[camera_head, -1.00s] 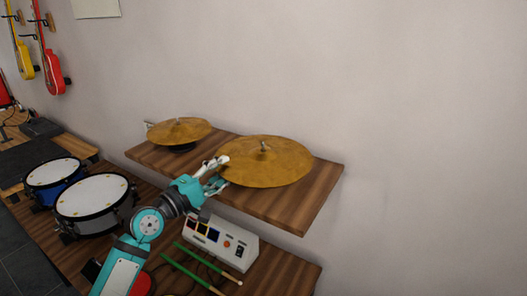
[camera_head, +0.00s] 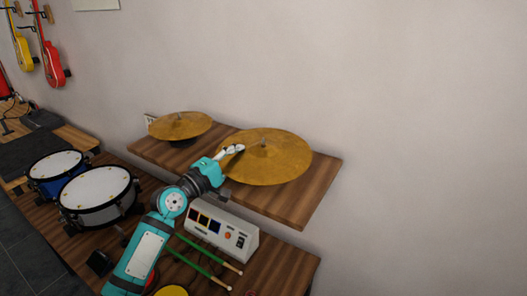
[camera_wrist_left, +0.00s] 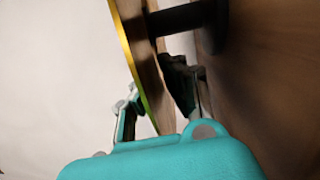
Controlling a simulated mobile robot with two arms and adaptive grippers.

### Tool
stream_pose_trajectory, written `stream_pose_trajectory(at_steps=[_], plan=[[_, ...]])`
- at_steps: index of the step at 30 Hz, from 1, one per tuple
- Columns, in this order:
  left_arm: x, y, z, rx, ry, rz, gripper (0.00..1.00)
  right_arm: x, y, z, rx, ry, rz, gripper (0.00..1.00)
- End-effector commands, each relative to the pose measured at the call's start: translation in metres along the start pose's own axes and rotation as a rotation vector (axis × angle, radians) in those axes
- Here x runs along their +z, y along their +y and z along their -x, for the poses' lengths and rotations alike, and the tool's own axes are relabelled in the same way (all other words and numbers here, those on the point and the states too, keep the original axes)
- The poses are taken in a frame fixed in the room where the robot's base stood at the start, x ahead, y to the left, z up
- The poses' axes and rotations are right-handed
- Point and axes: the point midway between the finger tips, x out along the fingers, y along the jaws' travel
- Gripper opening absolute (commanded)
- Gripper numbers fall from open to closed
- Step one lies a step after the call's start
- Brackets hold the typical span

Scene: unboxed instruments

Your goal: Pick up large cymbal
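The large cymbal (camera_head: 280,160) is a golden disc lying nearly level on its stand on the right part of a wooden shelf. My left gripper (camera_head: 232,149) is at its left rim, with a pale finger showing over the top face. In the left wrist view the cymbal (camera_wrist_left: 148,75) appears edge-on with a bright yellow rim, passing between the two fingers of my left gripper (camera_wrist_left: 155,92). The fingers stand apart, one on each side of the rim; firm contact cannot be made out. My right gripper is not in view.
A smaller cymbal (camera_head: 180,125) stands on the shelf (camera_head: 297,207) to the left. Below are a white control box (camera_head: 222,230), green drumsticks (camera_head: 200,247) and drums (camera_head: 97,195). A dark stand part (camera_wrist_left: 185,18) is close beneath the large cymbal. The wall is behind.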

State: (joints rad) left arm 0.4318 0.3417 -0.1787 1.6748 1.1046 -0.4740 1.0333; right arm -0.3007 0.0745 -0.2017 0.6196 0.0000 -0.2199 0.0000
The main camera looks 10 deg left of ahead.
Motion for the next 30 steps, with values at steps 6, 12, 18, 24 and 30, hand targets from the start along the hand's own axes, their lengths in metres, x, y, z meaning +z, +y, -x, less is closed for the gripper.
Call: stream_pose_trajectory(at_steps=[6,12,18,24,30], plan=[[0.000,-0.001,0.000,-0.002,0.000,0.000,0.00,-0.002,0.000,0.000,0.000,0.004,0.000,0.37],[0.000,0.001,0.000,0.001,0.000,0.000,0.00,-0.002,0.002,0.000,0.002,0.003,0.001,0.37],[0.002,0.016,-0.001,0.007,-0.002,-0.002,0.00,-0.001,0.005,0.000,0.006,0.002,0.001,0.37],[0.003,0.056,-0.004,0.009,0.000,-0.002,0.00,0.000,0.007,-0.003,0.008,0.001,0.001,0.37],[0.005,0.089,-0.007,0.007,-0.001,-0.001,0.00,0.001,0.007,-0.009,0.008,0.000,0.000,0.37]])
